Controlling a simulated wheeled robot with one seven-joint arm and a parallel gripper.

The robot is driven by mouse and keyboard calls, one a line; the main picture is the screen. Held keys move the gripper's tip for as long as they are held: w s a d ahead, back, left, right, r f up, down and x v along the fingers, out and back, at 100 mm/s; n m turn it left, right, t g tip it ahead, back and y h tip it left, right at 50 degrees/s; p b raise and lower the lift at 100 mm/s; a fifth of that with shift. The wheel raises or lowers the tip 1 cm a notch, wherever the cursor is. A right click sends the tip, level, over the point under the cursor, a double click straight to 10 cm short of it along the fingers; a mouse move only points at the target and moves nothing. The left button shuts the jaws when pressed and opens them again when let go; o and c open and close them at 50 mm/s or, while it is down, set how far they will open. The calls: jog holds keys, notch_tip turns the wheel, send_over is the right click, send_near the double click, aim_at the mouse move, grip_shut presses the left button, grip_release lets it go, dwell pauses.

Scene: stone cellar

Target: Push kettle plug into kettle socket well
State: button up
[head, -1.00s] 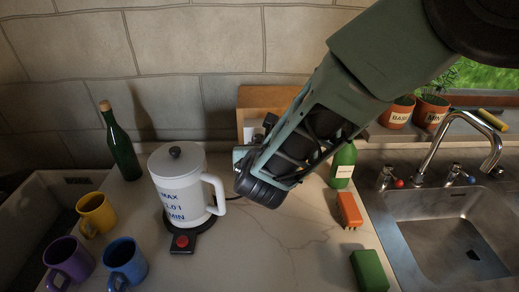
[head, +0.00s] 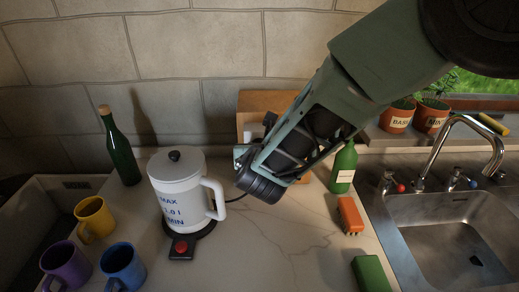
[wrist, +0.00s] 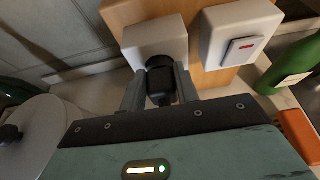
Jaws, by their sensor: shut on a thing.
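The black kettle plug (wrist: 160,86) is between the two fingers of my gripper (wrist: 158,76), which is shut on it. The plug's front end meets the face of the white kettle socket (wrist: 152,40) on a wooden board. How deep the plug sits in the socket is hidden by the plug itself. In the head view my arm covers the socket and plug. The white kettle (head: 176,190) stands upright on its dark base, left of my gripper, and its lid also shows in the wrist view (wrist: 10,135). A dark cord (head: 236,198) runs from behind the kettle toward my gripper.
A white switch (wrist: 240,40) with a red mark is right of the socket. A green bottle (head: 343,168), orange brush (head: 349,214) and green block (head: 371,274) stand right of my arm. Yellow (head: 95,220), purple (head: 67,266) and blue (head: 121,264) mugs are at left. The front counter middle is clear.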

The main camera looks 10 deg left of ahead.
jog(key=shift+w+a, duration=0.1)
jog(key=shift+w, duration=0.4)
jog(key=o, duration=0.4)
jog(key=shift+s+b, duration=0.4)
jog(key=shift+b, duration=0.3)
dwell(0.6)
jog(key=c, duration=0.5)
jog(key=shift+o, duration=0.2)
jog(key=shift+w+b, duration=0.45)
jog(key=shift+w, duration=0.05)
dwell(0.7)
jog(key=shift+s, duration=0.1)
